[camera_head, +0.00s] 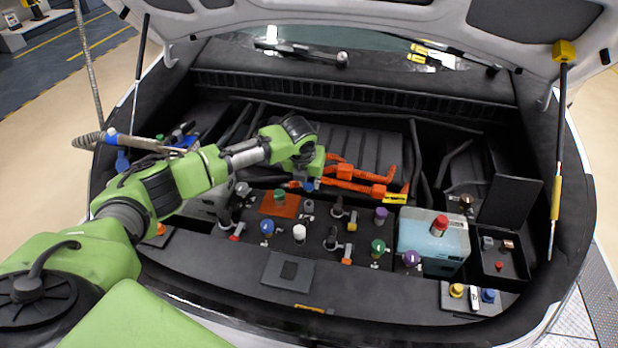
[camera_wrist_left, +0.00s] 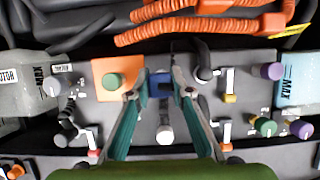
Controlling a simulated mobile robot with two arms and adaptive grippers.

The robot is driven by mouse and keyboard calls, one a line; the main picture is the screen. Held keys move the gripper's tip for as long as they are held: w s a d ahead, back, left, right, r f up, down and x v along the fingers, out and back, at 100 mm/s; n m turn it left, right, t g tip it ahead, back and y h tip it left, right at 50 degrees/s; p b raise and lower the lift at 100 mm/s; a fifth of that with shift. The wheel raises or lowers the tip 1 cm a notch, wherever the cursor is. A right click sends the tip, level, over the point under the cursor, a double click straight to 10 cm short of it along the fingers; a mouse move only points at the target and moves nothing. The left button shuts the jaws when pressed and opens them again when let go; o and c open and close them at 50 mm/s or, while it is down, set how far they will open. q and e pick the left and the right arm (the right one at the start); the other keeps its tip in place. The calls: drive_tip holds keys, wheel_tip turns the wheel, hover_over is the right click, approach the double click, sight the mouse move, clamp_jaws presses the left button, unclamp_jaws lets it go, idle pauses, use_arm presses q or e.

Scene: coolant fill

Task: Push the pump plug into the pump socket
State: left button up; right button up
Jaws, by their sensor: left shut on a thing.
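My left gripper (camera_head: 309,183) reaches in from the left over the middle of the engine bay. In the left wrist view its two fingers (camera_wrist_left: 160,82) are shut on a small blue block (camera_wrist_left: 160,88), which I take to be the pump plug. The block's lower end is hidden, so I cannot tell whether it touches or sits in anything. I cannot make out the pump socket for sure; it may be under the gripper on the dark panel (camera_wrist_left: 188,127). My right gripper is not in view.
A white cap (camera_head: 299,232) stands in front of the gripper. An orange plate with a green knob (camera_head: 279,196) is at its left. Orange cables (camera_head: 350,182) lie close on the right. A light blue tank with a red cap (camera_head: 432,245) stands farther right.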

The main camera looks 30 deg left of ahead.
sight(309, 189)
use_arm(q)
drive_tip(key=shift+f+b, duration=0.9)
drive_tip(key=shift+f, duration=1.2)
drive_tip(key=shift+p, duration=0.85)
drive_tip(key=shift+f+b, duration=0.8)
drive_tip(key=shift+f, duration=0.4)
drive_tip(key=shift+s+f, duration=0.1)
drive_tip(key=shift+f, duration=0.15)
drive_tip(key=o, duration=1)
drive_tip(key=v, duration=1.2)
